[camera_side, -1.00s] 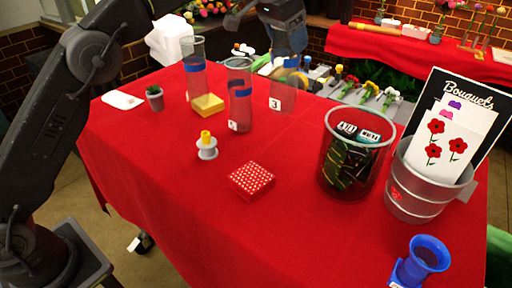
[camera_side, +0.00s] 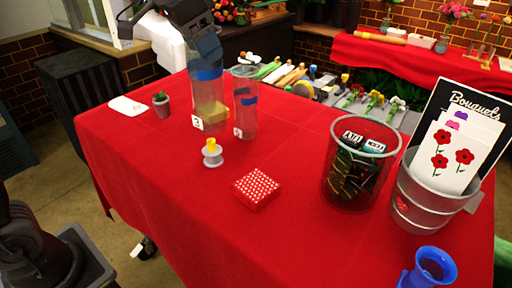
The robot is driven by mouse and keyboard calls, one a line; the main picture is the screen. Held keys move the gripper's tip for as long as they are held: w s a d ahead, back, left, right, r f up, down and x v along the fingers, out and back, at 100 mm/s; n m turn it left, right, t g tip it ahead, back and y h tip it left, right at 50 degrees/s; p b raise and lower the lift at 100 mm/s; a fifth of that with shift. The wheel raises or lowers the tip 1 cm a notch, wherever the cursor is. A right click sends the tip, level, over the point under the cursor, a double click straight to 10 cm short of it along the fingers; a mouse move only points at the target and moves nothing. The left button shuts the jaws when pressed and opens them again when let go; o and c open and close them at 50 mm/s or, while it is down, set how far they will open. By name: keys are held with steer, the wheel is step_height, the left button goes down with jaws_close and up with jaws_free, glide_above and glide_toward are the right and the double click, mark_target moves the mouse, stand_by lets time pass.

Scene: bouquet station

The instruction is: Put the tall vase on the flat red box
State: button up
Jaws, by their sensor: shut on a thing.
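My gripper (camera_side: 203,42) is shut on the top of a tall clear vase (camera_side: 206,98) with a blue band and a white number label. This vase appears to hang in front of the table's back left, overlapping a yellow block seen through the glass. Another clear vase with a blue band (camera_side: 245,103) stands just to its right. A third vase is not clearly distinguishable, perhaps hidden behind the held one. The flat red box (camera_side: 256,188) with white dots lies mid-table, nearer the camera, with nothing on it.
A grey spool with a yellow top (camera_side: 212,152) stands between the vases and the box. A mesh bin (camera_side: 358,165), a metal bucket (camera_side: 432,190) and a blue vase (camera_side: 430,267) stand to the right. A small potted plant (camera_side: 161,104) is at back left. The front cloth is clear.

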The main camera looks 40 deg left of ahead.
steer(key=w+d+f, duration=0.1)
steer(key=d+f, duration=0.9)
steer(key=d, duration=0.1)
steer(key=shift+d+f, duration=0.2)
steer(key=shift+f, duration=0.3)
steer(key=o, duration=1.7)
steer(key=shift+f, duration=0.15)
steer(key=shift+c, duration=0.2)
steer(key=v, duration=1.2)
steer(key=s+a+f+n+t+y, duration=0.1)
steer(key=s+a+f+n, duration=0.3)
steer(key=s+a+f, duration=0.9)
steer(key=s, duration=0.3)
steer(key=shift+s+f+y, duration=0.15)
steer(key=shift+f+y, duration=0.1)
steer(key=shift+y, duration=0.15)
